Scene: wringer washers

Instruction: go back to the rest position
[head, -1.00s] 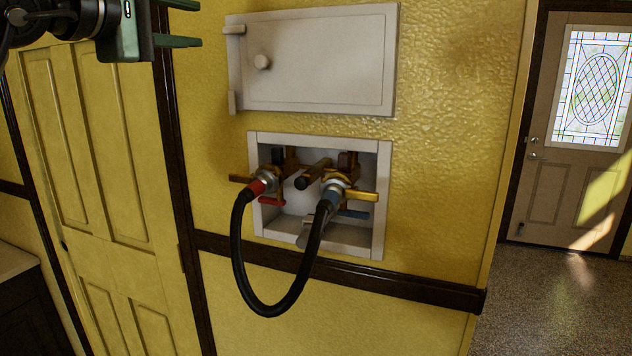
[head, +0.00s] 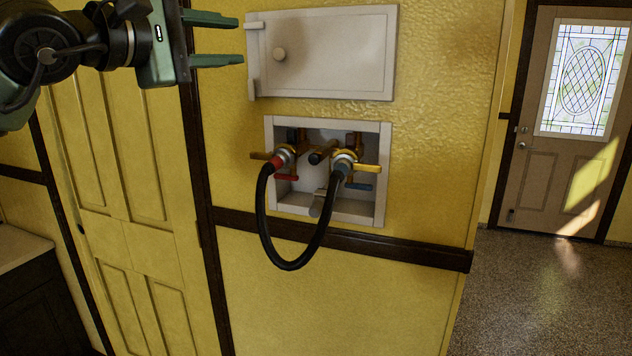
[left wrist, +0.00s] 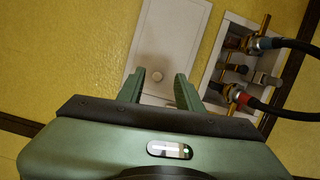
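My left gripper (head: 240,40) is at the upper left of the head view, open and empty, its two green fingers pointing right toward the raised door panel. The left wrist view also shows its parted fingers (left wrist: 160,88) with nothing between them. A black hose (head: 290,266) loops between the two valves, with a red-collared end and a blue-grey-collared end. My right gripper is not in view.
The box's white door panel (head: 340,55) with a round knob is above the box. A dark rail (head: 400,249) crosses the wall. Open floor (head: 540,300) leads to an entry door (head: 545,180).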

